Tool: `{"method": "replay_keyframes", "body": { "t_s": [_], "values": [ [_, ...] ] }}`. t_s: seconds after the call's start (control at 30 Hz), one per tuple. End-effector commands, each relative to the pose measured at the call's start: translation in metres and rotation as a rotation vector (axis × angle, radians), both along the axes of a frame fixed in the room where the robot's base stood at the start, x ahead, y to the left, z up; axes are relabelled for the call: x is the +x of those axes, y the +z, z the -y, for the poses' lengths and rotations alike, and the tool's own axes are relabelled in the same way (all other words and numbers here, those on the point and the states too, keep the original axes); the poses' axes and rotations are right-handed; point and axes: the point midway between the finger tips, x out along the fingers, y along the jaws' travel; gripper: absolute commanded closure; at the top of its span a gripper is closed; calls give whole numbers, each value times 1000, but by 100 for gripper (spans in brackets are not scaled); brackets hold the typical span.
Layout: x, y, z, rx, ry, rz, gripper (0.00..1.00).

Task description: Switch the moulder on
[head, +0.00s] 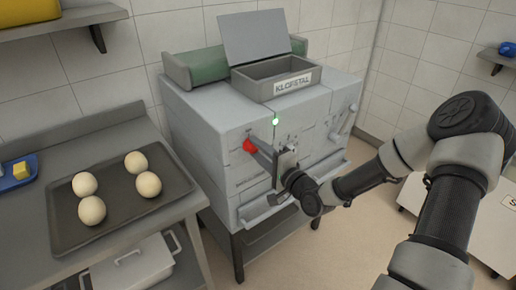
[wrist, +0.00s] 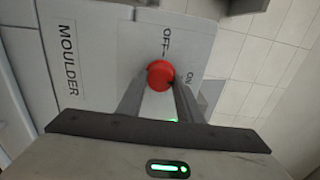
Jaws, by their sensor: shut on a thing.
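The moulder (head: 215,125) is a pale grey machine on dark legs. Its red switch knob (head: 249,146) is on the front, near the upper left corner. In the wrist view the knob (wrist: 160,74) is round and red, between the words OFF and ON, with MOULDER printed to the left. My gripper (head: 256,147) is at the front panel, its two fingers on either side of the knob and shut on it. The fingers also show in the wrist view (wrist: 160,88). Which way the knob points cannot be told. A small green light (head: 275,121) glows near the knob.
A hopper (head: 305,88) labelled KLOFSTAL with a raised lid stands on top, beside a green roller. A steel counter (head: 185,207) on the left holds a dark tray (head: 120,235) with several dough balls. A wall shelf (head: 95,15) is above. The floor shows at right.

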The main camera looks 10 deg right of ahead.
Motion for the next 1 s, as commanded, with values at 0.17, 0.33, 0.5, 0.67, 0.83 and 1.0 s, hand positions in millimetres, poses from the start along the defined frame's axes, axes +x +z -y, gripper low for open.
{"method": "replay_keyframes", "body": {
  "t_s": [0.17,0.33,0.5,0.67,0.83,1.0],
  "values": [
    [0,1,0,18,-1,-8,90],
    [0,0,0,21,-1,-10,90],
    [0,0,0,21,-1,-10,90],
    [0,0,0,20,-1,-10,50],
    [0,0,0,19,0,-10,50],
    [-3,0,2,18,-1,-10,50]
  ]
}}
